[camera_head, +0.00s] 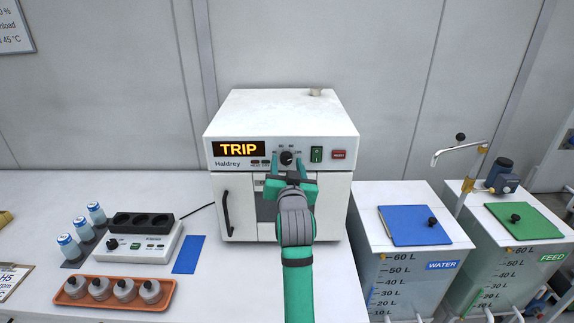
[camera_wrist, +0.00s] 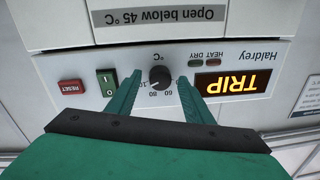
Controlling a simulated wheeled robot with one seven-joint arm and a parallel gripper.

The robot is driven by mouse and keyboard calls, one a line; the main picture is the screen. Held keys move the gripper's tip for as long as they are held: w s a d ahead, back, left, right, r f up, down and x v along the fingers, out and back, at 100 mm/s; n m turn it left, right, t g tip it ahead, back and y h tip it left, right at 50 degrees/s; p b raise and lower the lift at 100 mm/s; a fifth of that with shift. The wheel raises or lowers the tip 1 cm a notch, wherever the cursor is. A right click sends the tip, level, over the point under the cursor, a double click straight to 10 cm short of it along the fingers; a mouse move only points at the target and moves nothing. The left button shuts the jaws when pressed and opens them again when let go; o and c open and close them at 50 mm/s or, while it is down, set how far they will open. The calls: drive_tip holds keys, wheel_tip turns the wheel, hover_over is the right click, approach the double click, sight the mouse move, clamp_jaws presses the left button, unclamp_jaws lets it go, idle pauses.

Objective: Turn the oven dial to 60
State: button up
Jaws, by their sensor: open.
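The oven (camera_head: 284,115) is a white box labelled Haldrey, with its control panel across the top front. The black round dial (camera_head: 286,158) sits in the middle of that panel, and it also shows in the wrist view (camera_wrist: 160,77), where the panel appears upside down. Marks including 60 and 80 are printed around it; its exact pointer setting is too small to read. My gripper (camera_head: 287,166) is open in front of the panel. In the wrist view its green fingers (camera_wrist: 160,80) stand on either side of the dial, with visible gaps to it.
The oven display (camera_head: 239,149) reads TRIP in orange. A green switch (camera_head: 316,154) and a red RESET button (camera_head: 338,154) are right of the dial. The oven door handle (camera_head: 227,213) sticks out below left. Water (camera_head: 411,270) and feed tanks stand at right.

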drive_tip(key=c, duration=1)
drive_tip(key=shift+c, duration=0.2)
